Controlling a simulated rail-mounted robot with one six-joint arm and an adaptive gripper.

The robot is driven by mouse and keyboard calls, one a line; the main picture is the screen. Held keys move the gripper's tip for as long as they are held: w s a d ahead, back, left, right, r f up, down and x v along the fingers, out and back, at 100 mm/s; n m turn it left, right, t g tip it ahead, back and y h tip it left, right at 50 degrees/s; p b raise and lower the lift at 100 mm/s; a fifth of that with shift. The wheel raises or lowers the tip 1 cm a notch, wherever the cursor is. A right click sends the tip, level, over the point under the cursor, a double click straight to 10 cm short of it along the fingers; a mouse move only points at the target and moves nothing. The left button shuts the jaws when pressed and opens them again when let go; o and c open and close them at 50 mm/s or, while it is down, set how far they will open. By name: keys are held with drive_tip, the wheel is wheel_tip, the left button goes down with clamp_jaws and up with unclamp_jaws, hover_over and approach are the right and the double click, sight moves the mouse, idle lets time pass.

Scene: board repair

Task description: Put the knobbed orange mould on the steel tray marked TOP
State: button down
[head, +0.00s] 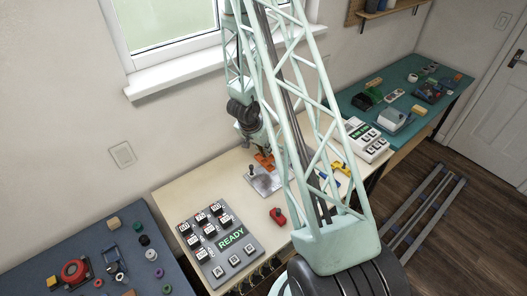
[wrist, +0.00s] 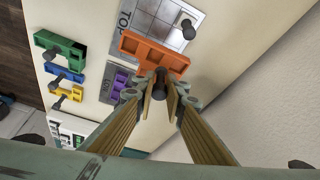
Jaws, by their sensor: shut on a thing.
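The orange mould (wrist: 152,52) is a long block with open pockets and a dark knob. My gripper (wrist: 160,96) is shut on this knob in the wrist view. In the head view the orange mould (head: 264,161) shows below my gripper (head: 261,150), at the far side of the tray. The steel tray (wrist: 158,12) has a grid, dark lettering at its left edge, partly cut off, and a dark knob. The mould covers part of the tray's near edge in the wrist view; I cannot tell whether they touch. The tray (head: 268,186) also shows in the head view.
A purple mould (wrist: 120,84) lies on a grey plate. Green (wrist: 62,49), blue (wrist: 64,73) and yellow (wrist: 66,93) moulds stand left. A red piece (head: 278,217), a READY button panel (head: 220,262) and a white button box (head: 365,140) are on the bench.

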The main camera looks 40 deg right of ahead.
sight(261, 160)
drive_tip(key=shift+f, duration=0.25)
drive_tip(key=shift+f+b, duration=4.2)
drive_tip(key=shift+b, duration=0.25)
drive_tip(key=shift+f+b, duration=0.4)
drive_tip(key=shift+f, duration=0.15)
drive_tip(key=c, duration=2.6)
unclamp_jaws()
drive_tip(key=shift+o, duration=0.2)
drive_tip(key=shift+r, duration=0.2)
drive_tip(key=shift+v, duration=5.85)
drive_tip(key=shift+a+f, duration=0.1)
drive_tip(key=shift+a, duration=0.05)
